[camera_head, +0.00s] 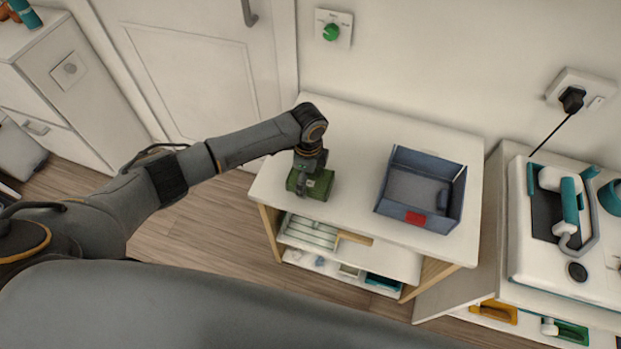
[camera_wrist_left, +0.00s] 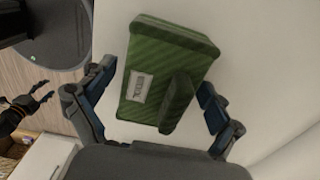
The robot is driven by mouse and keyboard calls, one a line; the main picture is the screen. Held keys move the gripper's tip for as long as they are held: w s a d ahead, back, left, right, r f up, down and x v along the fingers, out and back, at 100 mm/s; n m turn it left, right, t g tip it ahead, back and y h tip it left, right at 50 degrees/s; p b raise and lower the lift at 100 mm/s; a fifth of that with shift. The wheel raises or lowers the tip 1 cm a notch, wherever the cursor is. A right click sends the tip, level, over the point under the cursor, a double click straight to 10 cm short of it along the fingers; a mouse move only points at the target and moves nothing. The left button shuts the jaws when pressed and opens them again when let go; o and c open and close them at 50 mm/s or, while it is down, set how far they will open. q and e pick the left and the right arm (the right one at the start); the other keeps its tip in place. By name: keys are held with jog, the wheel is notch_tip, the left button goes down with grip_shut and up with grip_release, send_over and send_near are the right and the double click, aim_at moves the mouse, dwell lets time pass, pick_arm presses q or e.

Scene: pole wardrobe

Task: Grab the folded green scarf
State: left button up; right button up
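The folded green scarf (camera_head: 318,186) lies on the white cabinet top near its left front edge. In the left wrist view the scarf (camera_wrist_left: 172,65) is a striped green block with a pale label and a raised strip. My left gripper (camera_head: 307,170) points down over it; in the wrist view its fingers (camera_wrist_left: 157,78) are spread on either side of the scarf, with gaps showing. My right gripper (camera_wrist_left: 40,92) shows at the left edge of the wrist view, off to the side, fingers apart and empty. It is outside the head view.
A blue-grey open box (camera_head: 378,195) with a red tag stands right of the scarf on the cabinet top (camera_head: 345,125). Shelves below hold items. Another white unit (camera_head: 535,265) with a teal-handled device stands at right. The cabinet top between scarf and box is clear.

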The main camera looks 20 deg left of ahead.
pick_arm(q)
jog(key=c, duration=0.9)
jog(key=shift+o, duration=0.2)
jog(key=shift+r, duration=0.1)
